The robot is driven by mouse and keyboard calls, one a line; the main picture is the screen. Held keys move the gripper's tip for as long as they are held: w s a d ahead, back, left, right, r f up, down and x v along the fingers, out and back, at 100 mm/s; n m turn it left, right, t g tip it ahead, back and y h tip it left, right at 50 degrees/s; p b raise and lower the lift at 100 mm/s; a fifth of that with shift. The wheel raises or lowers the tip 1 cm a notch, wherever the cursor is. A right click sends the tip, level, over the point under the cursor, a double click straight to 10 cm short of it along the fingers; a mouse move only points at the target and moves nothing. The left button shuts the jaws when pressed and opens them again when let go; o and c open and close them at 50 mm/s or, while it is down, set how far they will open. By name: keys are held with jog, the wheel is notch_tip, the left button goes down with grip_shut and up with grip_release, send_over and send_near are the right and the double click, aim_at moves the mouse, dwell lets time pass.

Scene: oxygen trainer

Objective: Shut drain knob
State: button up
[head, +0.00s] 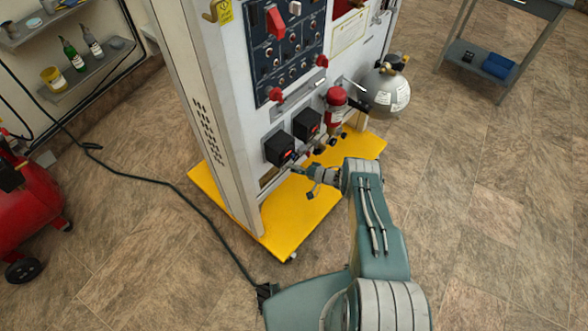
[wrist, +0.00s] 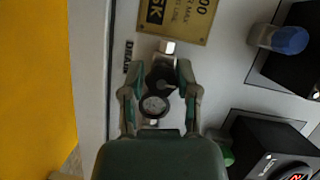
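In the wrist view, the drain knob (wrist: 160,76) is a small dark knob on a silver fitting at the panel's edge, beside a label reading "DRAIN". My gripper (wrist: 162,72) has one finger on each side of it, with the fingertips apart. Whether the fingers touch the knob cannot be told. Below the knob, between the fingers, is a round pale face with a dark rim. In the head view, my gripper (head: 314,178) is at the low front of the trainer cabinet, beside the black boxes; the knob cannot be made out there.
In the wrist view, a blue knob (wrist: 290,40) on a black box is at the right, with another black box (wrist: 275,150) below. A brass plate (wrist: 180,15) is above. In the head view, the cabinet stands on a yellow base (head: 285,222); a red cylinder (head: 336,98) hangs nearby.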

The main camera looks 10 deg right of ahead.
jog(key=shift+o, duration=1.2)
jog(key=shift+d, duration=0.15)
jog(key=f+v, duration=0.1)
jog(key=v, duration=1)
jog(key=shift+s+d+r, duration=0.2)
jog(key=shift+d+r, duration=0.2)
jog(key=shift+d, duration=0.05)
